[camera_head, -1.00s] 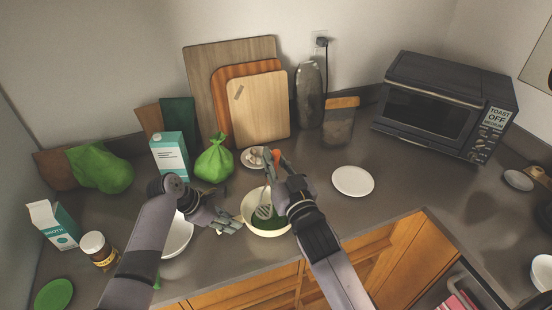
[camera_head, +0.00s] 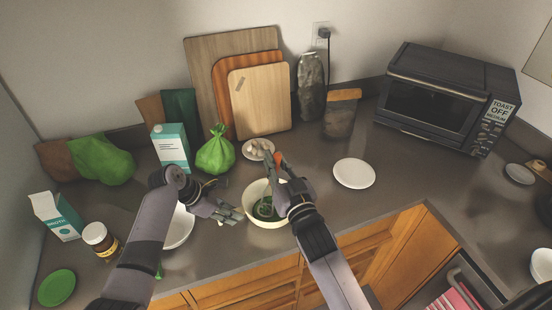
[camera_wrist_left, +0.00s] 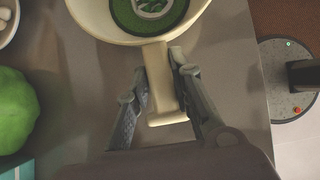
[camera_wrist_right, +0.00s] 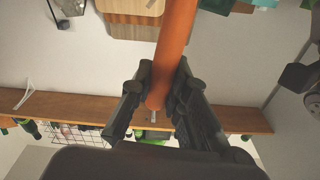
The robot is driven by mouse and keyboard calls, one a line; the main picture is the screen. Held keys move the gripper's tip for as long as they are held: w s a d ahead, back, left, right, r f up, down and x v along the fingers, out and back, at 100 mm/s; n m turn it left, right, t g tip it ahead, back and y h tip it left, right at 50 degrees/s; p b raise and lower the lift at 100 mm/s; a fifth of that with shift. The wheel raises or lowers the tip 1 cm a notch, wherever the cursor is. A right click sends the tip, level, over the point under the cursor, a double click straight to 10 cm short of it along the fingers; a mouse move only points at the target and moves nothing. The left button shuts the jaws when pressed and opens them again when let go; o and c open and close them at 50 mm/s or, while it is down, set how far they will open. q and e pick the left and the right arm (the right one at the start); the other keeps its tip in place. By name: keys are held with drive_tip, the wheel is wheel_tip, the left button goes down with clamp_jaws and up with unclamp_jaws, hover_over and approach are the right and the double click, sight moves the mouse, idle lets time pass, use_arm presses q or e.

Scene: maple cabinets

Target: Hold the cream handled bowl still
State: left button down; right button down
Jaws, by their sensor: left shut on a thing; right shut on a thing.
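The cream handled bowl (camera_head: 254,192) stands on the grey counter and holds something green. Its rim (camera_wrist_left: 118,36) and flat handle (camera_wrist_left: 160,88) show in the left wrist view. My left gripper (camera_head: 238,217) is at the handle, and the left wrist view shows its fingers (camera_wrist_left: 152,85) shut around it. My right gripper (camera_head: 273,165) is above the bowl, shut on the orange handle of a utensil (camera_wrist_right: 173,50). The utensil's head (camera_head: 265,208) is down in the green contents, partly hidden by my right gripper.
A white plate (camera_head: 354,173) lies to the right. A small dish of pale items (camera_head: 258,149) and a green bag (camera_head: 216,152) are behind the bowl. A white bowl (camera_head: 180,228) is partly behind my left arm. The counter's front edge is close.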

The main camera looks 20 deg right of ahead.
sight(276, 154)
drive_tip(key=shift+f, duration=1.05)
drive_tip(key=shift+f, duration=0.25)
drive_tip(key=shift+r, duration=0.1)
drive_tip(key=shift+r, duration=3)
drive_tip(key=d, duration=0.3)
drive_tip(key=shift+s+d, duration=0.25)
drive_tip(key=shift+s, duration=0.1)
drive_tip(key=shift+f, duration=0.15)
